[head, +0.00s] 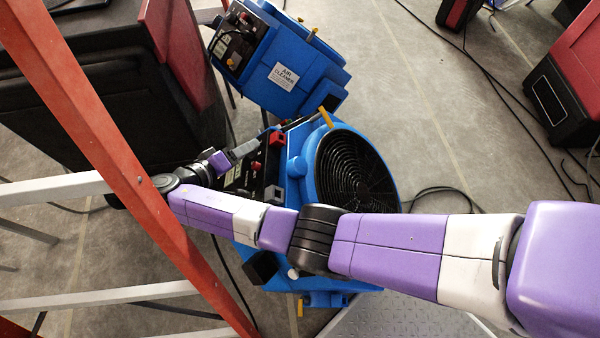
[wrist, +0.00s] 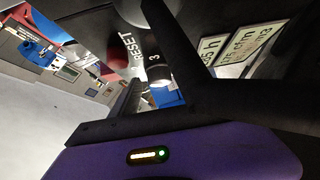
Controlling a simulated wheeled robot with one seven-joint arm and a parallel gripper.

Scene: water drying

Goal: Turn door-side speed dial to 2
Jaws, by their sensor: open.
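The blue blower (head: 300,170) with a round black grille stands on the floor in the middle of the head view. Its dark control panel (head: 240,181) faces left, partly behind my arm. In the wrist view, a dark rounded dial (wrist: 157,70) shows at the panel, with a white "3" by it. A red button (wrist: 118,53) and the word RESET are beside it. My gripper (head: 258,139) is open at the panel's upper end. In the wrist view its dark fingers are close around the dial; I cannot tell whether they touch it. The dial's pointer is not readable.
A blue air cleaner (head: 285,72) stands just beyond the blower. An orange ladder rail (head: 105,130) with pale rungs crosses the left side, close to my arm. A black cable (head: 235,285) hangs below the panel. Open floor (head: 430,110) lies to the right.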

